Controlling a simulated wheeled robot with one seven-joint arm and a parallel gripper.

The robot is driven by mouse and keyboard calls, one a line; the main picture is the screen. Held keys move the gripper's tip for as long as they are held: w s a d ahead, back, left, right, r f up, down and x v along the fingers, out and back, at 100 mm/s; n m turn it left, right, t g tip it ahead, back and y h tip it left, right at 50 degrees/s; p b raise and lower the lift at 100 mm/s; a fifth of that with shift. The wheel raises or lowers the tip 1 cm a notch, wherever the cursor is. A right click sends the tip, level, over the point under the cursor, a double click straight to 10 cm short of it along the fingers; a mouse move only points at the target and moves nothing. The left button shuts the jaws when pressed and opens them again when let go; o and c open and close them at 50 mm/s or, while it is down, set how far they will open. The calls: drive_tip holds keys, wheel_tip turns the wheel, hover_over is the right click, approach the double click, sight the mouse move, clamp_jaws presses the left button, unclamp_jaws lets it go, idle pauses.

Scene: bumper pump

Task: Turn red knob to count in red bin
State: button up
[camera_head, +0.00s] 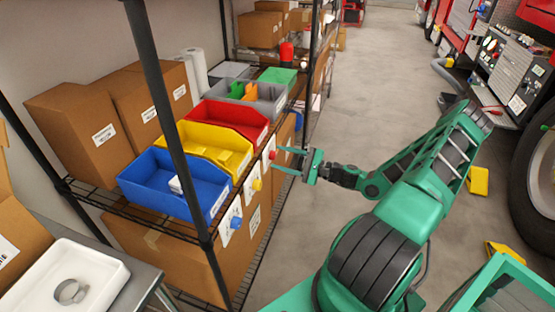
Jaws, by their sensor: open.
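The red bin (235,120) stands on the wire shelf between the yellow bin (215,150) and the grey bin (268,103). Its contents are too hidden to count. The red knob (273,155) sits on a white panel (268,150) at the shelf front below the red bin. My gripper (279,160) is open, reaching in from the right. Its fingertips are close to the red knob, which appears roughly between them. I cannot tell whether they touch it.
A yellow knob (257,185) and a blue knob (235,223) sit nearer on similar panels. The blue bin (150,172) holds a small white thing. A black shelf post (177,130) stands in front of the bins. The aisle floor (350,110) is clear beyond my arm.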

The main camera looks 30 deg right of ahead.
drive_tip(key=shift+w+a, duration=0.35)
drive_tip(key=shift+w, duration=0.05)
drive_tip(key=c, duration=1)
drive_tip(key=shift+c, duration=0.2)
